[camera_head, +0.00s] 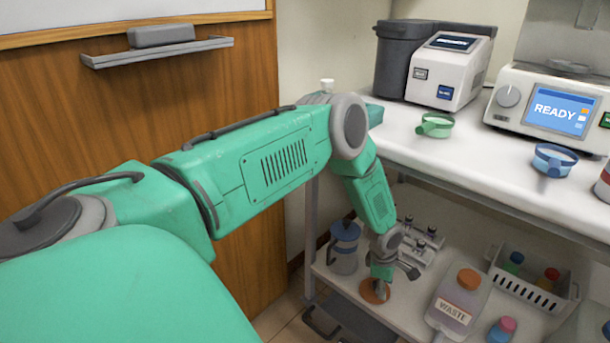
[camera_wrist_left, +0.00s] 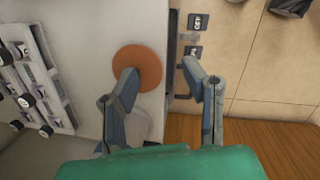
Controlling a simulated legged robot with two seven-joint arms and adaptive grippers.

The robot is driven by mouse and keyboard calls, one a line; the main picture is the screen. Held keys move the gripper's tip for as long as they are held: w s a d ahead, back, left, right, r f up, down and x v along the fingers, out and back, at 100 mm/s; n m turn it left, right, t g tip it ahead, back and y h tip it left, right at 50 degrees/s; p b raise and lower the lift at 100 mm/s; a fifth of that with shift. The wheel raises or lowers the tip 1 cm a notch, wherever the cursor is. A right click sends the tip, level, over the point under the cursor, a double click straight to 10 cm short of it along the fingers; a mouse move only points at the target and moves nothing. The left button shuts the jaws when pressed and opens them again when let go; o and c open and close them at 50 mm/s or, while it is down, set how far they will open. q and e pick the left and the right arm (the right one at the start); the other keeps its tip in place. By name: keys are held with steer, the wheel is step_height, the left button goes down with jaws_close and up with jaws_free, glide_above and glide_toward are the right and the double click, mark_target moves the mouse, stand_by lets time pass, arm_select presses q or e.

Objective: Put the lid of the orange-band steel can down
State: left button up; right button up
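The orange round lid (camera_head: 370,293) lies on the lower shelf near its left front edge. It shows in the left wrist view as a flat orange disc (camera_wrist_left: 150,62). My left gripper (camera_head: 394,280) is low over the shelf at the lid. In the left wrist view its fingers (camera_wrist_left: 160,69) are spread wide; one overlaps the disc and the other is beyond the shelf edge. Nothing is seen held between them. A can with an orange-red band (camera_head: 603,184) stands on the upper bench, cut off at the right edge. My right gripper is out of view.
The lower shelf (camera_head: 408,302) also holds a blue-topped jug (camera_head: 344,250), a metal rack (camera_head: 418,244), a waste bottle (camera_head: 458,303) and a white basket (camera_head: 533,292). Green (camera_head: 435,125) and blue (camera_head: 553,160) lidlike pieces sit on the bench above. The bench edge overhangs the shelf.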

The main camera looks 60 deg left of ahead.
arm_select(q)
steer(key=s+d+f+m, duration=0.1)
steer(key=s+d+m, duration=0.5)
steer(key=s+d, duration=0.3)
steer(key=s+r+m, duration=0.3)
steer(key=s+m, duration=0.5)
steer(key=s, duration=0.5)
steer(key=s+r+m+g+y, duration=0.1)
steer(key=s+r+m, duration=0.3)
steer(key=s+m, duration=0.5)
steer(key=s, duration=0.4)
steer(key=shift+m, duration=0.3)
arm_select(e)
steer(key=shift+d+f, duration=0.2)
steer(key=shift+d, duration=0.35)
